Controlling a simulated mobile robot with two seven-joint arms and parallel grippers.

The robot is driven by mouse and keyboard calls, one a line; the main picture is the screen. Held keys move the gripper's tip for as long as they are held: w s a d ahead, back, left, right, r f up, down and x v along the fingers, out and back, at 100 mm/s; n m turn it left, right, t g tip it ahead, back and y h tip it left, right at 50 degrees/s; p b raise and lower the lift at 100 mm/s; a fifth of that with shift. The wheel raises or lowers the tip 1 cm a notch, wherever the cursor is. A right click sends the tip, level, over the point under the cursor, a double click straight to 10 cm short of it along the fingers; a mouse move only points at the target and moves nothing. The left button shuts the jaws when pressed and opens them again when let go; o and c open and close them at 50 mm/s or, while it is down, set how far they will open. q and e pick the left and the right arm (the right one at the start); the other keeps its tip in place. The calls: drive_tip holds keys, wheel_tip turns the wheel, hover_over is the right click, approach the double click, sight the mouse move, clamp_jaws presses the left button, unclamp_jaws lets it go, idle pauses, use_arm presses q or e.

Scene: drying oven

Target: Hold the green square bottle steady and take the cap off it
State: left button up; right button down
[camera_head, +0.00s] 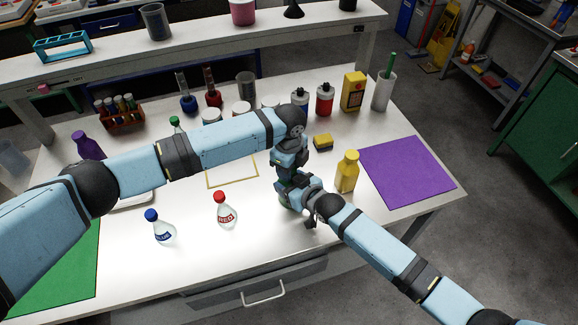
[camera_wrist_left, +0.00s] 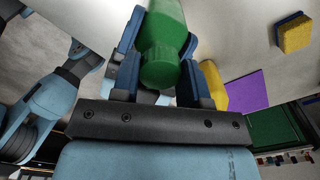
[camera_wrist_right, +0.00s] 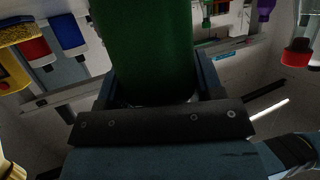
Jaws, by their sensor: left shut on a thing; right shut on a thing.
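The green square bottle (camera_wrist_right: 145,45) stands between the fingers of my right gripper (camera_head: 296,196), which is shut on its body. In the head view the bottle is almost wholly hidden behind my grippers, with only a sliver of green low down. In the left wrist view its body (camera_wrist_left: 166,20) and green cap (camera_wrist_left: 163,68) show between the blue fingers. My left gripper (camera_head: 289,170) comes from above and is shut on the cap. The cap looks in line with the bottle. I cannot tell whether the cap is still seated or whether the bottle touches the table.
A yellow bottle (camera_head: 347,172) stands close to the right, before a purple mat (camera_head: 408,171). A red-capped flask (camera_head: 221,211) and a blue-capped flask (camera_head: 160,228) stand to the left. A yellow sponge (camera_head: 322,141) lies behind. The table's front edge is near.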

use_arm(q)
drive_tip(key=o, duration=1)
drive_tip(key=shift+r, duration=0.1)
wheel_tip(320, 180, up, 4)
drive_tip(key=shift+r, duration=0.2)
drive_tip(key=shift+c, duration=0.2)
wheel_tip(320, 180, up, 2)
drive_tip(key=shift+w+r+m, duration=0.1)
drive_tip(key=shift+r+m, duration=0.15)
drive_tip(key=shift+m, duration=0.95)
drive_tip(key=shift+r+m, duration=0.3)
drive_tip(key=shift+m, duration=0.3)
wheel_tip(320, 180, down, 8)
drive_tip(key=shift+r, duration=0.15)
